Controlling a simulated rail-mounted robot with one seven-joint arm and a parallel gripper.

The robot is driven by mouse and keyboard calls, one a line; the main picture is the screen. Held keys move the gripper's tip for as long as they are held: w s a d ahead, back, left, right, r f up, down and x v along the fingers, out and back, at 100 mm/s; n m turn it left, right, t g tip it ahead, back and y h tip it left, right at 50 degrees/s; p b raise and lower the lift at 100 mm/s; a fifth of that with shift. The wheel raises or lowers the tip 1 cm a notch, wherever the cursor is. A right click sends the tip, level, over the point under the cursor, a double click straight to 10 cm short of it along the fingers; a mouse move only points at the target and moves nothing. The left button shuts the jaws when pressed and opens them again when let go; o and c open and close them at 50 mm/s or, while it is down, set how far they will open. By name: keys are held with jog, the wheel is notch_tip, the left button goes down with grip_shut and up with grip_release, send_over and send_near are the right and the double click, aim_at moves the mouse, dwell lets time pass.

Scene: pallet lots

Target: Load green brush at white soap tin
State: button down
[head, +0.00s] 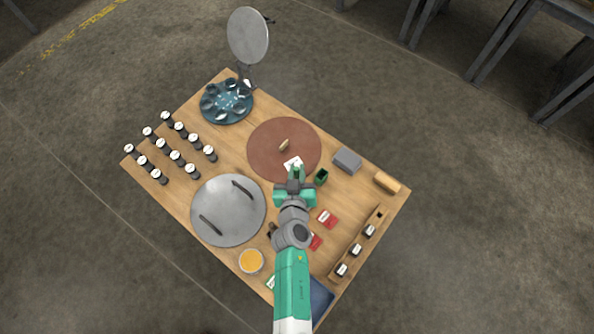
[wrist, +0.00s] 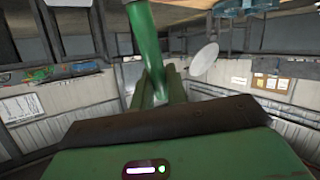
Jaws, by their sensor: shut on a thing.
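My gripper (head: 296,174) is over the middle of the table, at the near edge of the brown round mat. In the wrist view (wrist: 163,88) it is shut on a green, rod-like thing, which looks like the green brush (wrist: 146,40). The brush stands up from the jaws, slightly tilted; its lower end is hidden. A small white item (head: 293,162), perhaps the white soap tin, lies on the mat (head: 265,140) just beyond my gripper. Its details are too small to tell, and I cannot tell the gap between it and the brush.
A grey round plate (head: 228,210) and several dark, white-topped jars (head: 176,156) are left.

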jog(key=shift+f+b, duration=0.65)
dwell(1.4)
notch_tip(320, 180, up, 7)
jog(key=p, duration=0.6)
jog(key=shift+r+p, duration=0.2)
jog(key=shift+p, duration=0.2)
jog(key=shift+f, duration=0.1)
